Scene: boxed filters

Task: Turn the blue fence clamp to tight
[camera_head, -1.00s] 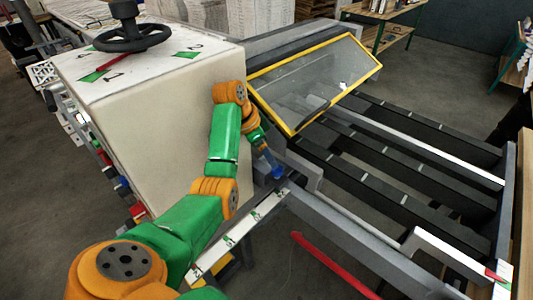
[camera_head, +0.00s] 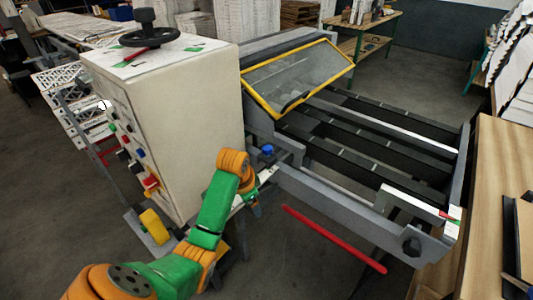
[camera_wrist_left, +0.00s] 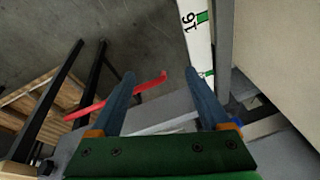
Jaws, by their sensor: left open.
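The small blue fence clamp (camera_head: 267,150) sits on the grey metal rail at the machine's near side, right of the cream cabinet. A small bit of blue (camera_wrist_left: 237,122) shows in the left wrist view, mostly hidden behind my right-hand finger. My left gripper (camera_head: 255,208) is below and in front of the clamp, apart from it, partly hidden by its own wrist. In the left wrist view its two fingers (camera_wrist_left: 159,74) are spread with nothing between them. My right gripper is not in view.
The cream cabinet (camera_head: 205,130) stands left of the clamp, with a black handwheel (camera_head: 150,38) on top. A yellow-framed guard (camera_head: 300,75) is behind the clamp. A red bar (camera_head: 332,238) juts out in front. A wooden table (camera_head: 490,165) is at the right.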

